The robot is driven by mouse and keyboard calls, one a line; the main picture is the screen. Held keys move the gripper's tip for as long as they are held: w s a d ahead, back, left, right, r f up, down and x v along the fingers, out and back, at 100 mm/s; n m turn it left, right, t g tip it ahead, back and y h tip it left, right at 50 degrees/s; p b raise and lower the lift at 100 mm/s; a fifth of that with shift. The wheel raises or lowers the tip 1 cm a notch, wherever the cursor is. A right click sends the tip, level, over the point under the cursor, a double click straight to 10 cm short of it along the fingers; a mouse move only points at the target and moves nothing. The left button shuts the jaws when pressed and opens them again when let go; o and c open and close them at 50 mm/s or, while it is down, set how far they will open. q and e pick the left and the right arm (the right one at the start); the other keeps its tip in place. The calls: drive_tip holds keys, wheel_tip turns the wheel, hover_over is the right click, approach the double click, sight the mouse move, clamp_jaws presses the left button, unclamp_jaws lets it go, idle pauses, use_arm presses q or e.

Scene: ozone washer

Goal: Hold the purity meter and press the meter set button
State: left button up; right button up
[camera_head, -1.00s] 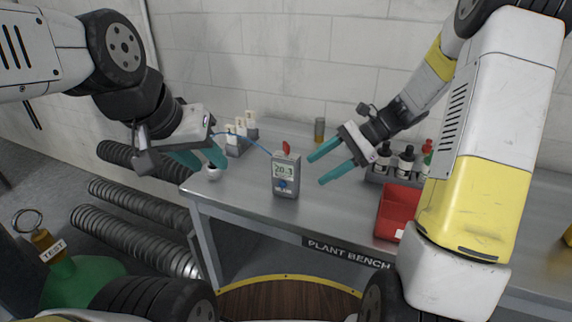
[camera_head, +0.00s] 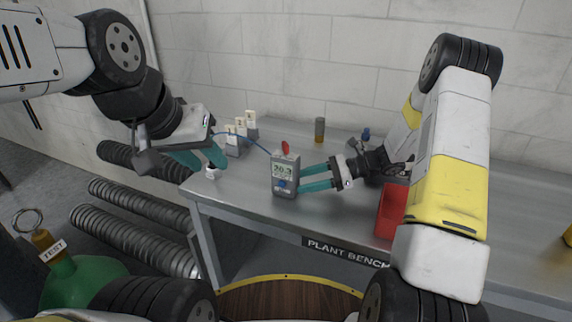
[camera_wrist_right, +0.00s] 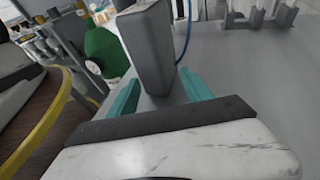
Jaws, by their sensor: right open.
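The purity meter (camera_head: 285,176) stands upright on the bench, a grey box with a lit display reading about 20.3, a blue set button (camera_head: 282,184) on its front and a red part on top. My right gripper (camera_head: 302,178) is open, its teal fingertips close to the meter's right side. In the right wrist view the grey meter (camera_wrist_right: 148,45) stands ahead of and between the fingers; contact cannot be told. My left gripper (camera_head: 205,160) has its fingers apart, left of the meter above the bench's left end, near a small white round object (camera_head: 212,173).
The grey bench (camera_head: 240,192) has a sign on its front edge. A blue cable (camera_head: 243,138) runs to the meter. Labelled holders (camera_head: 240,130) stand behind. A red bin (camera_head: 391,212) is at the right, partly hidden by my right arm. A green cylinder (camera_head: 75,280) stands lower left.

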sight(290, 184)
drive_tip(key=shift+x, duration=2.55)
clamp_jaws()
drive_tip(key=shift+o, duration=1.6)
unclamp_jaws()
